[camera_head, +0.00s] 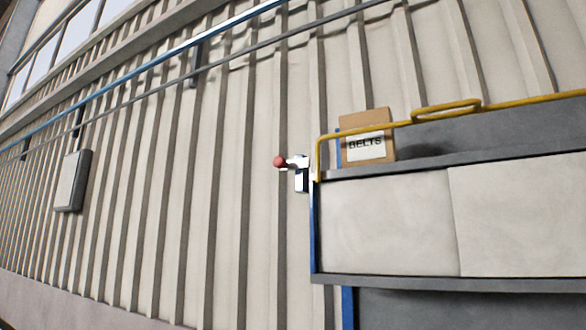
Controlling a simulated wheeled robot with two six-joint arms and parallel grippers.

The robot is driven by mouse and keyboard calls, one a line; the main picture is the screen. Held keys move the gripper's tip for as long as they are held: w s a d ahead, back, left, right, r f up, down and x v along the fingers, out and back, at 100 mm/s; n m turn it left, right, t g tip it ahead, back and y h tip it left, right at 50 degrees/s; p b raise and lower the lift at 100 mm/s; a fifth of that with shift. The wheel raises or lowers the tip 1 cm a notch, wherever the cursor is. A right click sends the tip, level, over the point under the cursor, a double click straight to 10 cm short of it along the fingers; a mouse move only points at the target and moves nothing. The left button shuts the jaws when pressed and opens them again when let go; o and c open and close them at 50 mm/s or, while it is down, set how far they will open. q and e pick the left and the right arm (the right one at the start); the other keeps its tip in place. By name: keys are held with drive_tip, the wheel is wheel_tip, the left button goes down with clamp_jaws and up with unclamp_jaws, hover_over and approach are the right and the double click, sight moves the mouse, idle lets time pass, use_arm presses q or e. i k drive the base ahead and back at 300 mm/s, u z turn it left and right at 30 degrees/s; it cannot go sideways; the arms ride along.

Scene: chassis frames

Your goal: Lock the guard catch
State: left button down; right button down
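A small catch with a red ball knob (280,162) sits at the left end of a blue-framed unit. Its short pale lever (297,162) points left from a light block (302,181) at the unit's upper left corner. A yellow guard rail (370,130) starts beside the catch, rises, and runs right, with a loop-shaped handle (446,110) on it. Whether the catch is engaged with the rail cannot be told at this size. Neither of my grippers is in view.
A cardboard box (378,118) labelled BELTS stands behind the yellow rail. Pale panels (390,225) fill the unit's front. A grey box (74,180) hangs on the ribbed wall at the left. The space left of the knob looks clear.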

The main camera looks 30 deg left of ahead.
sight(280, 162)
drive_tip(key=k, duration=1.35)
drive_tip(key=u, duration=0.7)
drive_tip(key=i, duration=1.3)
drive_tip(key=z, duration=0.1)
